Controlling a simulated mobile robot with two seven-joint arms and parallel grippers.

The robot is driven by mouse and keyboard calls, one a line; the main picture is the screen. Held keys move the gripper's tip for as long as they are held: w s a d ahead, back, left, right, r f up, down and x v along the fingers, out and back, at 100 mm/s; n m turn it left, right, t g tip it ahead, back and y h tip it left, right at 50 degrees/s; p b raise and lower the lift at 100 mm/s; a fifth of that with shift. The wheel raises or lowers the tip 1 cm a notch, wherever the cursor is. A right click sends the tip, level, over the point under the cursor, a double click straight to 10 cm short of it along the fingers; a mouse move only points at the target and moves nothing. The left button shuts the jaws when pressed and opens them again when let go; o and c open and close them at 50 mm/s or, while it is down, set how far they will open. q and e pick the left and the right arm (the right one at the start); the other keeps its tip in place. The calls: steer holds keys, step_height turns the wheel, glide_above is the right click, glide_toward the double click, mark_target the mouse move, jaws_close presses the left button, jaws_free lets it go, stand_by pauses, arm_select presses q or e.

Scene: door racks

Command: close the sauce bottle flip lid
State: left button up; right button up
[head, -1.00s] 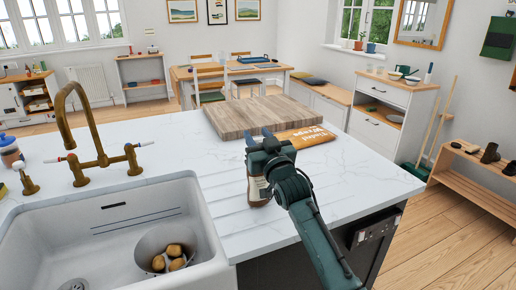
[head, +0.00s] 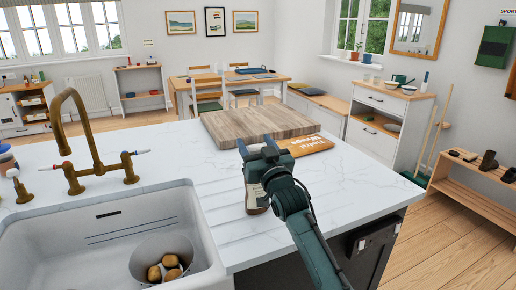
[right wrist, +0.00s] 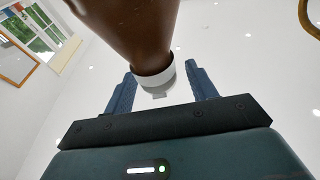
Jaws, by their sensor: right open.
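The sauce bottle (head: 254,198), brown with a pale label, stands on the white counter behind the sink's right end. My right gripper (head: 255,142) is at its top and hides its upper part in the head view. In the right wrist view the brown bottle (right wrist: 138,30) reaches in from the top, and its white cap (right wrist: 154,78) lies between the two blue fingers of my right gripper (right wrist: 160,74). The fingers are apart, with gaps to the cap on both sides. A small pale tab shows at the cap's edge; I cannot tell the lid's angle. My left gripper is not in view.
A wooden board (head: 257,124) lies behind the bottle, with an orange wraps packet (head: 305,146) at its front right. The sink (head: 112,240) with a bowl of potatoes and a brass tap (head: 90,140) are to the left. The counter right of the bottle is clear.

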steer(key=shift+s+d+f, duration=0.15)
steer(key=shift+s+f, duration=0.05)
steer(key=shift+s, duration=0.35)
arm_select(q)
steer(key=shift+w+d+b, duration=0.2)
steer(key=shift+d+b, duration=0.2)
steer(key=shift+b, duration=0.45)
arm_select(e)
steer(key=v, duration=1.2)
